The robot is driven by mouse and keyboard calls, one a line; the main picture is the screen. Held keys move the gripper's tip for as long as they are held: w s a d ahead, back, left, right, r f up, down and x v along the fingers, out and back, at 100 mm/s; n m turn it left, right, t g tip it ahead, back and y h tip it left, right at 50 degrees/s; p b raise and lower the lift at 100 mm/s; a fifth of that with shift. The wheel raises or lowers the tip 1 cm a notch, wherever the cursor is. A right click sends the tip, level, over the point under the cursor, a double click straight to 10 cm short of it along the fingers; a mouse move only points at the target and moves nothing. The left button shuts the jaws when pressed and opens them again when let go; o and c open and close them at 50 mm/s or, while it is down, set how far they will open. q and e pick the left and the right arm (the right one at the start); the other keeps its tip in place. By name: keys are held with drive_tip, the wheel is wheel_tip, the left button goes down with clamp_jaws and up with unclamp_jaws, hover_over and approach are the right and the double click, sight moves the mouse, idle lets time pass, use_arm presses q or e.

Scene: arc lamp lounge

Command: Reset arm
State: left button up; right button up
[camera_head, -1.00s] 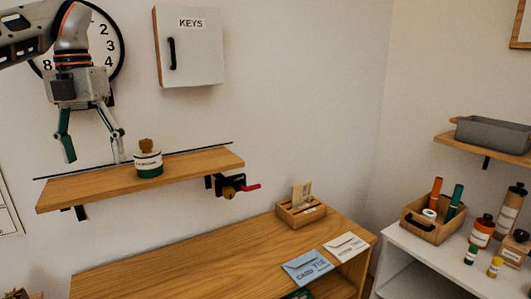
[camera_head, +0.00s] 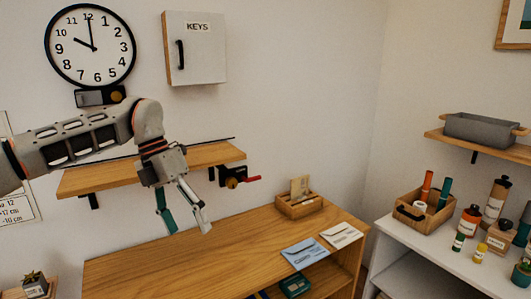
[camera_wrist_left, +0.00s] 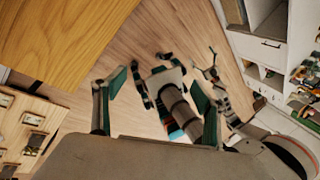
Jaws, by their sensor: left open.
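My left gripper (camera_head: 188,226) is in the head view, with its arm coming in from the left. It points down, open and empty, in front of the wall shelf (camera_head: 95,180) and above the left part of the wooden cabinet top. In the left wrist view its two fingers (camera_wrist_left: 158,95) are spread apart with nothing held between them. The white and green bottle that stood on the shelf is not visible now; my arm covers that part of the shelf. My right gripper does not show in the head view.
The wooden cabinet top (camera_head: 190,262) is mostly bare, with a letter box (camera_head: 300,205), a blue envelope (camera_head: 305,253) and a white envelope (camera_head: 341,235) at its right. A red-handled valve (camera_head: 235,178) sits under the shelf. A key cabinet (camera_head: 202,60) and clock (camera_head: 90,45) hang above.

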use_arm(q)
drive_tip(key=s+d+f+m+g+h, duration=0.1)
drive_tip(key=s+d+f+g+h, duration=0.15)
drive_tip(key=d+f, duration=0.6)
drive_tip(key=s+d+r+n+t+h, duration=0.1)
drive_tip(key=s+d+n+t+h, duration=0.2)
drive_tip(key=d+h, duration=0.5)
drive_tip(key=s+d+n+t+h, duration=0.1)
drive_tip(key=s+d+n+h, duration=0.4)
drive_tip(key=d, duration=0.6)
drive_tip(key=w+a+f+n+t+y, duration=0.4)
drive_tip(key=a+f+n+t+y, duration=0.5)
drive_tip(key=a+f+n+t, duration=1)
drive_tip(key=s+a+f+n+g+y, duration=0.4)
drive_tip(key=s+a+f+n, duration=0.1)
drive_tip(key=s+f, duration=0.4)
drive_tip(key=s+a+f+n+g+y, duration=0.4)
drive_tip(key=s+a+f+n, duration=0.2)
drive_tip(key=s+f, duration=0.3)
drive_tip(key=shift+s+a+f, duration=0.2)
drive_tip(key=shift+a+f, duration=0.6)
drive_tip(key=shift+a, duration=0.05)
drive_tip(key=shift+y, duration=0.25)
